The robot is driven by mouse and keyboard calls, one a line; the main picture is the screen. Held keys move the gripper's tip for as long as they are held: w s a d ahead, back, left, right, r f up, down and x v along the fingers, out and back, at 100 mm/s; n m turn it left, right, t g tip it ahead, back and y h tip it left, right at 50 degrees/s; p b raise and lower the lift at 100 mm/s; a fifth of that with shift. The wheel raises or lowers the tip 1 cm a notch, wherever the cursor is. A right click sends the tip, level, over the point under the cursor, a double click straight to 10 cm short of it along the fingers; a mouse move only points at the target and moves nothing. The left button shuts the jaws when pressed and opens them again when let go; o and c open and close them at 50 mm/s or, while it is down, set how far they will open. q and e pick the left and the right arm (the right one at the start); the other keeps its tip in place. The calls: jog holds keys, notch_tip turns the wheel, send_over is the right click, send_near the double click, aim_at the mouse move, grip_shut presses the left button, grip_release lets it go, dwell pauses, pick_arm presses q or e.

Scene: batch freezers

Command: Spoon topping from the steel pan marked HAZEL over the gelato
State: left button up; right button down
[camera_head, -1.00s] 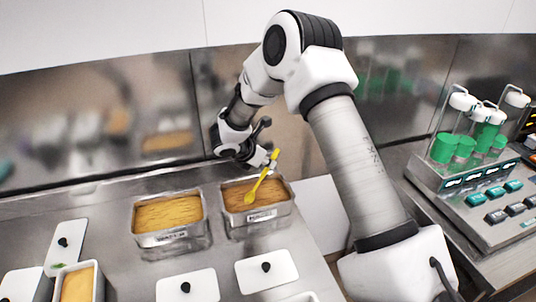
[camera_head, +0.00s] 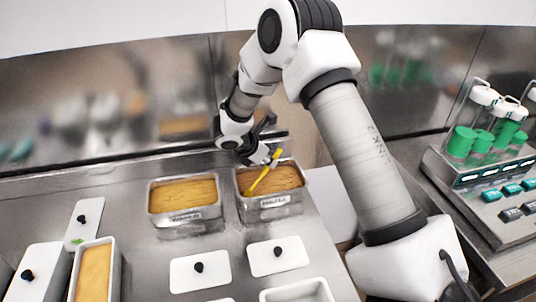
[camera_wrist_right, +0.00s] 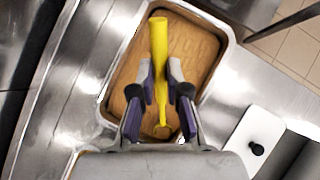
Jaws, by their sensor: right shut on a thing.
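Two steel pans of brown topping stand side by side. The right pan (camera_head: 292,207) has a front label too small to read surely. My right gripper (camera_head: 270,157) is above this pan, shut on a yellow spoon (camera_head: 264,172). The spoon slants down to the left, its low end at the topping near the pan's left side. In the right wrist view the spoon (camera_wrist_right: 158,38) runs between the fingers over the pan (camera_wrist_right: 113,80). Gelato (camera_head: 94,272) fills a long white tub (camera_head: 118,270) at lower left. My left gripper is out of view.
The other steel pan (camera_head: 187,221) stands left of the spoon. White lids with black knobs (camera_head: 199,274) (camera_head: 277,257) lie in front. An empty-looking white tub (camera_head: 298,292) is at the bottom edge. A dispenser with green cups (camera_head: 480,142) stands at right.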

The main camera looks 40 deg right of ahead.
aim_at(280, 148)
jog(key=shift+d+f+y+p, duration=0.2)
jog(key=shift+d+y+p, duration=0.3)
jog(key=shift+d+p, duration=0.15)
jog(key=shift+d+f+y+p, duration=0.25)
jog(key=shift+y+p, duration=0.15)
jog(key=shift+p, duration=0.3)
jog(key=r+p, duration=0.2)
jog(key=d+r+p, duration=0.1)
jog(key=r+p, duration=0.1)
jog(key=shift+d+r, duration=0.2)
jog(key=shift+r, duration=0.15)
jog(key=shift+d+r+p, duration=0.15)
jog(key=shift+p, duration=0.35)
jog(key=d+y+p, duration=0.2)
jog(key=p, duration=0.4)
jog(key=shift+d+r+y, duration=0.1)
jog(key=shift+d+y, duration=0.05)
jog(key=shift+y, duration=0.15)
pick_arm(q)
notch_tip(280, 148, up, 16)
jog(key=p, duration=0.1)
pick_arm(e)
jog(key=shift+d+f+y, duration=0.2)
jog(key=shift+d+y, duration=0.5)
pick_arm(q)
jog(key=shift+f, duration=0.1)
pick_arm(e)
jog(key=shift+a, duration=0.1)
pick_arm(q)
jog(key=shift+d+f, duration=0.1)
